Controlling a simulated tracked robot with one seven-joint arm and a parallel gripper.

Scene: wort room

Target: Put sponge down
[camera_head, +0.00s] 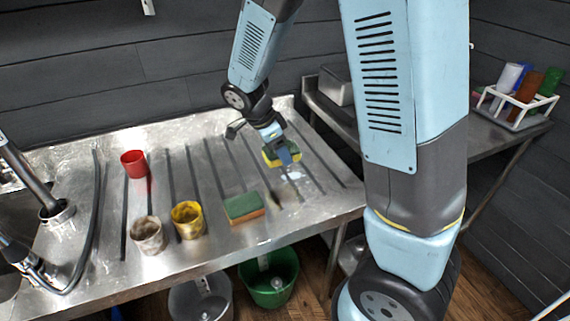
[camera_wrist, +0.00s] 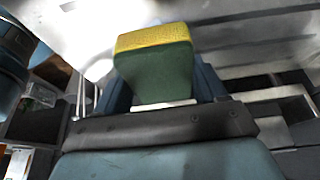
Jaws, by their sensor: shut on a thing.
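My gripper (camera_head: 284,150) is over the right part of the steel draining table (camera_head: 320,178). It is shut on a sponge (camera_head: 270,157) with yellow and green layers. In the wrist view the sponge (camera_wrist: 155,70) sits between the two blue fingers (camera_wrist: 160,88), its yellow layer on the upper edge. I cannot tell for certain whether the held sponge touches the table or hangs just above it. A second sponge (camera_head: 244,207), green on top with an orange-brown lower layer, lies flat near the table's front edge.
A red cup (camera_head: 134,163), a yellow cup (camera_head: 187,220) and a whitish cup (camera_head: 149,235) stand on the table's left half. A black hose (camera_head: 92,220) lies at far left. Green (camera_head: 270,278) and grey (camera_head: 200,298) buckets stand below. Bare grooved steel surrounds my gripper.

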